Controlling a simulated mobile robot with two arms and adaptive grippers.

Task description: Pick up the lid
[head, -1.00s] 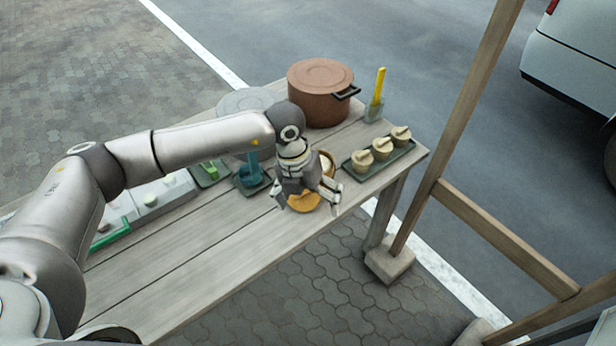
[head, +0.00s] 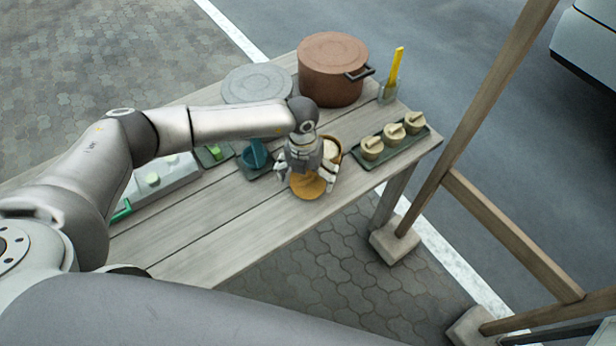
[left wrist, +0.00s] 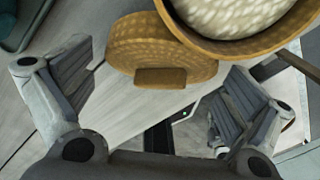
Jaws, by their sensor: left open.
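The lid (head: 307,186) is a round, woven, tan-orange disc on the wooden table, near its front edge. In the left wrist view the lid (left wrist: 150,45) shows a small block-like handle and lies partly behind the rim of the round basket (left wrist: 245,45), which holds something pale and grainy. The basket (head: 331,148) stands just behind my left gripper in the head view. My left gripper (head: 305,178) is open and empty, above the lid, with its fingers spread to either side of it. My right gripper is not in view.
The wooden table (head: 215,225) has bare planks at the front left. A brown pot (head: 332,70) and a grey round lid (head: 257,84) stand at the back. A tray (head: 400,148) with small steamers is on the right, and a blue-green item (head: 256,158) is on the left.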

